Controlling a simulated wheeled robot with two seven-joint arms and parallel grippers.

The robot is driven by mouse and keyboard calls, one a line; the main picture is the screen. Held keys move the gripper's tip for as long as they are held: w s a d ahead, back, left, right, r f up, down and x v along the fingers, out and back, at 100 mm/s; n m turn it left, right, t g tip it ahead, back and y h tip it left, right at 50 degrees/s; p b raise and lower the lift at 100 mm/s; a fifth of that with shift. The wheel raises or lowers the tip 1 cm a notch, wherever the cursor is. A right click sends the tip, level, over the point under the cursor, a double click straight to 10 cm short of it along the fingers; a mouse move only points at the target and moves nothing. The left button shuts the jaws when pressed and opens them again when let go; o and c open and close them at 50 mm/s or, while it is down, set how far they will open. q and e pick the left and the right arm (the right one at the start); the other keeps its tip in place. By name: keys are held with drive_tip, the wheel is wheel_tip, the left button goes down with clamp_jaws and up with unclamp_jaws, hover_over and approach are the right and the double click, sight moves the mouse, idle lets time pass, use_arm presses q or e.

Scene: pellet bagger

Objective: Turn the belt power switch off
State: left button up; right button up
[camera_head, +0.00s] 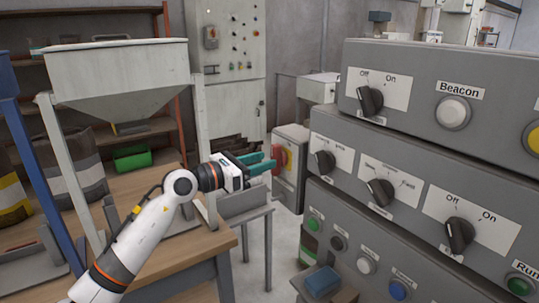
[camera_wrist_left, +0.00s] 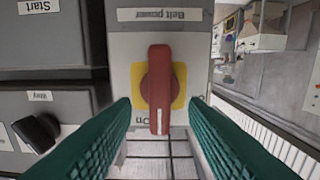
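The belt power switch (camera_wrist_left: 159,88) is a red rotary handle on a yellow plate, under an upside-down "Belt power" label (camera_wrist_left: 165,14) in the left wrist view. Its handle stands upright there, with the white-marked end beside the "On" lettering. In the head view the red switch (camera_head: 280,158) shows on a small grey box, partly behind my fingers. My left gripper (camera_head: 266,163) is open and empty, pointing at it. In the left wrist view its green fingers (camera_wrist_left: 160,122) are spread to either side of the handle's lower end, with gaps. My right gripper is not in view.
A large grey control panel (camera_head: 325,128) with knobs and buttons stands close on the right. A hopper (camera_head: 118,75) and wooden table (camera_head: 178,258) are on the left. A small grey stand (camera_head: 247,215) is below my gripper. A blue block (camera_head: 322,281) sits at the front.

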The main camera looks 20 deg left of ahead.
sight(272, 157)
use_arm(q)
drive_tip(key=shift+x, duration=1.55)
drive_tip(key=shift+s, duration=0.1)
drive_tip(key=shift+c, duration=0.2)
drive_tip(key=c, duration=0.6)
drive_tip(key=shift+r+n+p, duration=0.15)
drive_tip(key=shift+n+p, duration=0.35)
drive_tip(key=shift+p, duration=0.45)
drive_tip(key=shift+w+a+f+n+p, duration=0.1)
drive_tip(key=shift+f+n+p, duration=0.1)
drive_tip(key=shift+n+p, duration=2.65)
drive_tip(key=shift+w+a+f+n+p, duration=0.1)
drive_tip(key=shift+a+f+n+p, duration=0.05)
drive_tip(key=shift+n+p, duration=2.75)
drive_tip(key=shift+w+a+f+n+p, duration=0.1)
drive_tip(key=shift+f+n+p, duration=0.1)
drive_tip(key=shift+n+p, duration=2.65)
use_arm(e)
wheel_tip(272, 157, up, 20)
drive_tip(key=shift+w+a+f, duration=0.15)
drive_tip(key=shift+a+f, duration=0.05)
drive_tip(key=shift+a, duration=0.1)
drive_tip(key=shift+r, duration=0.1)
